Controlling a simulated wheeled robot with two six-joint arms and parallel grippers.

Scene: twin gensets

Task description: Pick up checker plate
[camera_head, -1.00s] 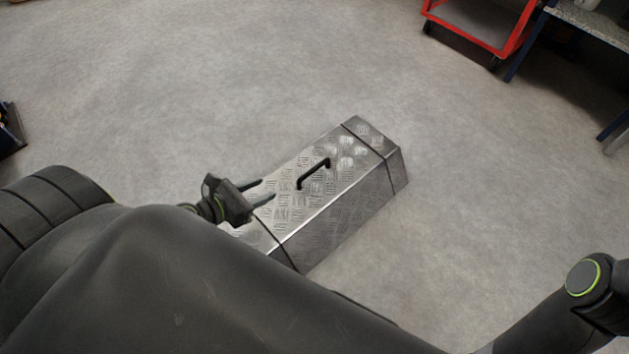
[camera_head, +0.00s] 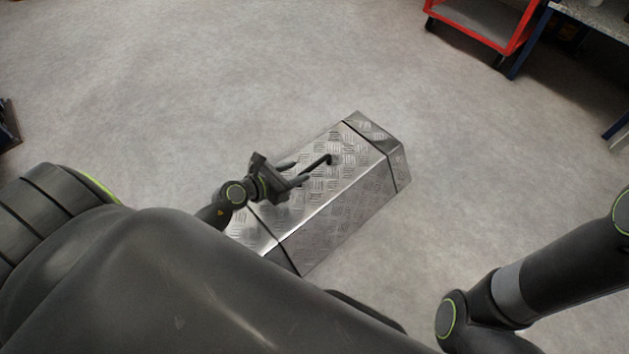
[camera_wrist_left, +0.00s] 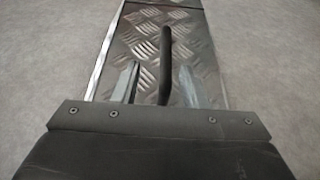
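The checker plate (camera_head: 345,150) is the silver diamond-tread top section of a long metal box on the floor, with a black bar handle (camera_head: 318,165) on it. In the left wrist view the plate (camera_wrist_left: 200,40) lies straight ahead, and the handle (camera_wrist_left: 165,60) stands between my two fingers. My left gripper (camera_head: 300,172) is open at the near end of the handle, its fingers apart on either side of it. In the wrist view there are gaps between both fingertips (camera_wrist_left: 158,82) and the handle. My right gripper is out of view; only my right arm shows at lower right.
Dark seams separate the plate from the box's end sections (camera_head: 378,130). A red cart (camera_head: 480,25) and a workbench with blue legs (camera_head: 525,45) stand at upper right. The grey floor around the box is clear.

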